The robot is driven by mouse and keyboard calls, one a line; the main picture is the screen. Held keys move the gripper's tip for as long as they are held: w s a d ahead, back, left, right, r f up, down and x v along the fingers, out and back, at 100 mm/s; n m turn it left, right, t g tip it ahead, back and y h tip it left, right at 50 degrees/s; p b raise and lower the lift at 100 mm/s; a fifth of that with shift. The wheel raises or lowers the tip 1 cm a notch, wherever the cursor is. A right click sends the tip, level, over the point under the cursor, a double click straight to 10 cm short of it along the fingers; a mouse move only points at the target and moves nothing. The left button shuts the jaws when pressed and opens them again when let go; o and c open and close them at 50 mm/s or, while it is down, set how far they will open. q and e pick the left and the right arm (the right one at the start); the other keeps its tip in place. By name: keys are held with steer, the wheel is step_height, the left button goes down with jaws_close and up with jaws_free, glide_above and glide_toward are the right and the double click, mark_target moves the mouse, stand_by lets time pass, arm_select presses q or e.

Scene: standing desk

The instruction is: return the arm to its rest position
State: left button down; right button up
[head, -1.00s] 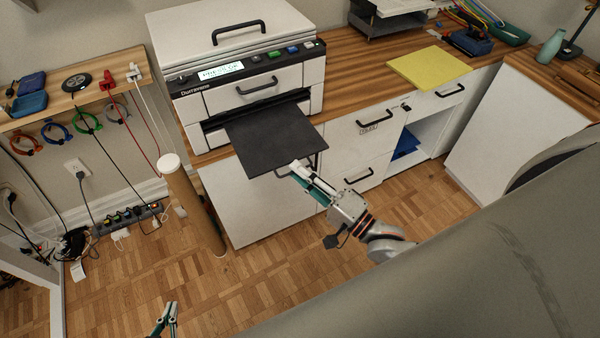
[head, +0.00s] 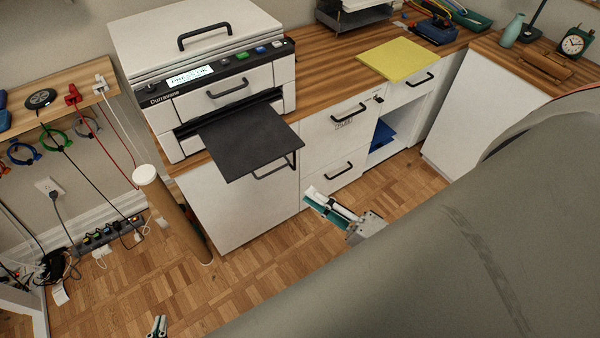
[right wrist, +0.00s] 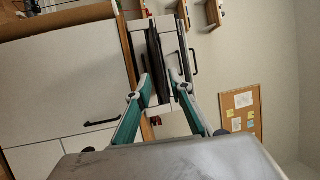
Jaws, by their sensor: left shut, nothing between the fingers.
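My right gripper (head: 312,198) is in the middle of the head view, in front of the white lower drawers, to the right of and below the black tray. In the right wrist view its two teal-and-grey fingers (right wrist: 163,82) are spread apart with nothing held between them. My left gripper (head: 158,324) shows only as fingertips at the bottom left edge, over the floor. Its tips are close together and hold nothing. The rest of the left arm is out of view.
A black tray (head: 250,142) juts out from the white printer (head: 205,70) on the desk. Black drawer handles (head: 334,171) stick out behind my right gripper. A brown tube (head: 178,215) stands at the left. The wood floor (head: 270,270) in front is clear.

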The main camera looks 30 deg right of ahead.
steer(key=shift+s+d+f, duration=0.1)
steer(key=shift+s+d, duration=0.15)
steer(key=shift+s, duration=0.3)
steer(key=shift+a+f, duration=0.1)
steer(key=a+f+n+g+h, duration=0.2)
steer(key=f+n+g+h, duration=0.1)
steer(key=f+n, duration=0.5)
steer(key=s+a+f+n+g+h, duration=0.1)
steer(key=a+f+n+g+h, duration=0.1)
steer(key=f+n, duration=0.6)
steer(key=a+g, duration=0.1)
steer(key=g, duration=0.1)
steer(key=shift+s+f+n+g+h, duration=0.15)
steer(key=shift+s+n+g+h, duration=0.15)
steer(key=shift+h, duration=0.1)
